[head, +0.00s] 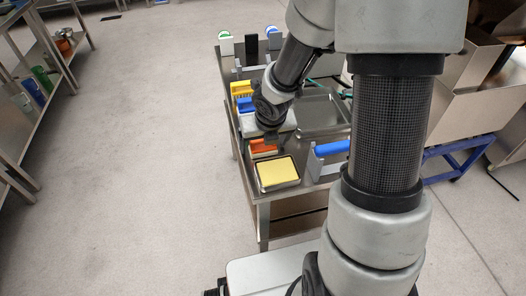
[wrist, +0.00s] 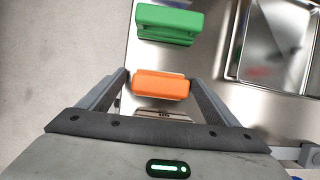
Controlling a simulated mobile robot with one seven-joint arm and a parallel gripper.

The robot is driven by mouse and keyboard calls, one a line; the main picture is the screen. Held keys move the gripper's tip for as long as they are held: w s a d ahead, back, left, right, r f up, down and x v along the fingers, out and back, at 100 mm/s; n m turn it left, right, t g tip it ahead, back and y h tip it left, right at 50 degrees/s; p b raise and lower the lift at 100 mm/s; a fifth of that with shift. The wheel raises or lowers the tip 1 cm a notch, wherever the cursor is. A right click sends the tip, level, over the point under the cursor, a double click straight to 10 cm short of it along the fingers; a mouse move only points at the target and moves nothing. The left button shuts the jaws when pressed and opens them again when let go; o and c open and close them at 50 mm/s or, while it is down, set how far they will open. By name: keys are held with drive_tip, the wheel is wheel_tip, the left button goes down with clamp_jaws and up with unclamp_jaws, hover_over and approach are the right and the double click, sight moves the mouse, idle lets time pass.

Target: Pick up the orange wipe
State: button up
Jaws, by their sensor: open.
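The orange wipe (head: 263,147) sits on the steel table, near its front left, just below my gripper (head: 271,136). In the wrist view the orange wipe (wrist: 160,86) is a small block with a raised top. It lies between the two fingers of my gripper (wrist: 158,79), which are spread apart on its left and right. I see a small gap on each side, and cannot tell how far above the wipe the fingertips are.
A green block (wrist: 169,22) lies beyond the wipe. A tray with a yellow pad (head: 277,171) is in front of it. Blue (head: 247,105) and yellow (head: 241,88) items stand behind. A steel basin (head: 318,114) is at right. A blue-handled tool (head: 332,147) is near the front.

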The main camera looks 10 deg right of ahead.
drive_tip(key=shift+w+f, duration=0.1)
drive_tip(key=c, duration=1.2)
drive_tip(key=shift+o, duration=0.2)
wheel_tip(320, 180, up, 10)
drive_tip(key=p, duration=0.7)
drive_tip(key=shift+p, duration=0.35)
drive_tip(key=o, duration=0.5)
drive_tip(key=shift+c, duration=0.2)
drive_tip(key=c, duration=0.3)
